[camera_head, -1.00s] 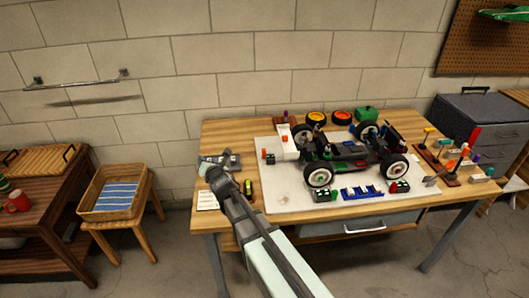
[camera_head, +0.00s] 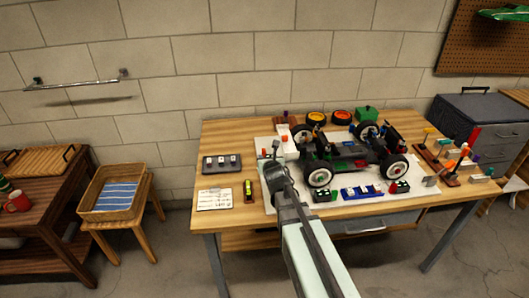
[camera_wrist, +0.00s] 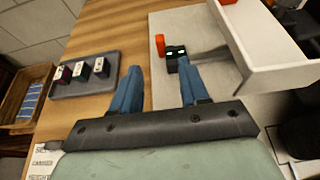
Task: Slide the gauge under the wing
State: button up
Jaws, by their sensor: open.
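The racecar (camera_head: 345,155) stands on a pale board. Its white nose (camera_head: 290,147) points left and shows large in the wrist view (camera_wrist: 265,50). A red-orange end piece (camera_wrist: 160,45) and a dark block with two pale green marks (camera_wrist: 176,53) sit beside the nose; they look like part of the wing. A grey tray (camera_head: 221,164) holds three small white-topped blocks, possibly gauges, also in the wrist view (camera_wrist: 102,67); I cannot tell which is the gauge. My gripper (camera_head: 272,158) is open near the wing, its fingers (camera_wrist: 158,70) apart with nothing clearly held.
A written card (camera_head: 213,199) and a small yellow-green item (camera_head: 248,190) lie at the table's left front. Several small coloured parts, including a blue one (camera_head: 362,192), lie before the car. Tools stand in a rack (camera_head: 451,180) at right. Bare wood surrounds the grey tray.

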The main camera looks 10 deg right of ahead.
aim_at(264, 150)
jog(key=x, duration=1.1)
jog(key=shift+w+f, duration=0.25)
jog(key=shift+w, duration=0.05)
jog(key=shift+c, duration=0.2)
grip_shut()
